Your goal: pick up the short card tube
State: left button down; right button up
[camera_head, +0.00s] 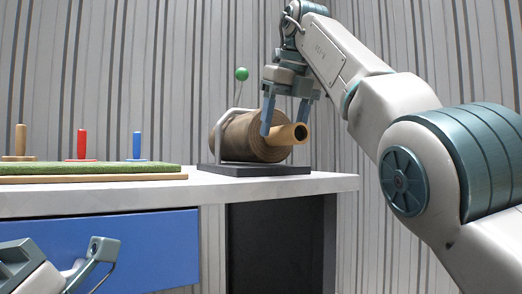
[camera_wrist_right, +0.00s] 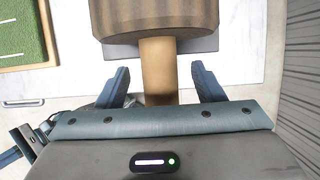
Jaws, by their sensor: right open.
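The short card tube (camera_head: 287,134) is a tan, hollow cylinder. It sticks out, level, from the right end of a brown roll (camera_head: 245,138) on a stand. My right gripper (camera_head: 285,122) comes from above, one finger on the near side of the tube and one on the far side. In the right wrist view the tube (camera_wrist_right: 158,70) runs between the two blue-grey fingers (camera_wrist_right: 162,84), with a gap on each side. The right gripper is open. A part of my left arm (camera_head: 75,265) shows at the bottom left; its jaw state is unclear.
The roll rests on a dark base (camera_head: 265,170) with a grey bracket, near the right end of the white worktop (camera_head: 330,184). A green ball (camera_head: 242,74) tops a thin rod behind it. A green turf board (camera_head: 100,171) with brown, red and blue pegs lies left.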

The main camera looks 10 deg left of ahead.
jog(key=shift+w+a+f, duration=0.15)
jog(key=shift+w+f, duration=0.05)
jog(key=shift+f, duration=0.35)
jog(key=shift+s+r, duration=0.1)
jog(key=shift+c, duration=0.9)
jog(key=c, duration=0.9)
jog(key=shift+c, duration=0.2)
